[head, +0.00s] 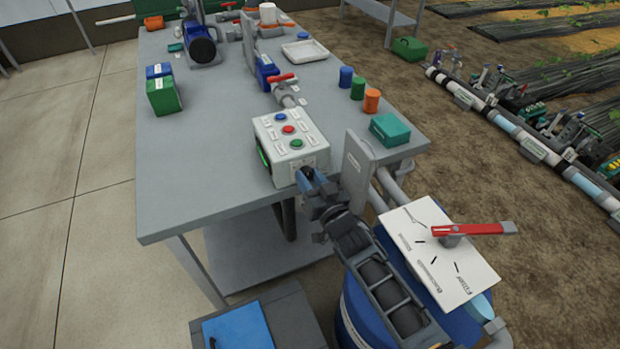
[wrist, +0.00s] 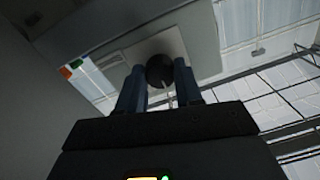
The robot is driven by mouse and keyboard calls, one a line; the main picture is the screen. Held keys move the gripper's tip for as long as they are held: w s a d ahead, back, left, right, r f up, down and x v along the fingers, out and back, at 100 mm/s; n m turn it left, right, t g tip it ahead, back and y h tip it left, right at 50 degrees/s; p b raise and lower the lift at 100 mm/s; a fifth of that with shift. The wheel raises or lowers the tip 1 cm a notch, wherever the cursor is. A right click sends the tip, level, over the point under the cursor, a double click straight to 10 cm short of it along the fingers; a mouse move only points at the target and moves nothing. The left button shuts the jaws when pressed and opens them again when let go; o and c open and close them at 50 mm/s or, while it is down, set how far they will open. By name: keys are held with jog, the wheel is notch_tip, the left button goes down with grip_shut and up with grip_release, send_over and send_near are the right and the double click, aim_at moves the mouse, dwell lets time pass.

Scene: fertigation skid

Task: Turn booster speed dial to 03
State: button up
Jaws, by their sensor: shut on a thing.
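The control box (head: 290,145) is light grey, with blue, red and green buttons on its sloped top. It stands at the near right part of the grey bench. My gripper (head: 308,176) reaches the box's near face, where the dial is hidden in the head view. In the wrist view my gripper (wrist: 160,85) has its two blue-grey fingers on either side of a round dark dial (wrist: 160,70) with a light pointer line. The fingers are shut on this dial, which sits on a pale plate (wrist: 135,58). The number it points to cannot be read.
A white panel with a red lever (head: 475,229) stands right of my arm, above a blue barrel. A grey upright plate (head: 357,165) is close to my gripper's right. Red-handled valve piping (head: 285,92) runs behind the box.

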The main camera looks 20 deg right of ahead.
jog(key=m+p, duration=0.1)
jog(key=m, duration=1.1)
jog(key=shift+b, duration=0.35)
dwell(0.5)
jog(key=o, duration=1)
jog(key=shift+o, duration=0.2)
jog(key=shift+f, duration=0.1)
jog(key=s, duration=0.7)
jog(key=shift+s, duration=0.4)
jog(key=shift+f, duration=0.15)
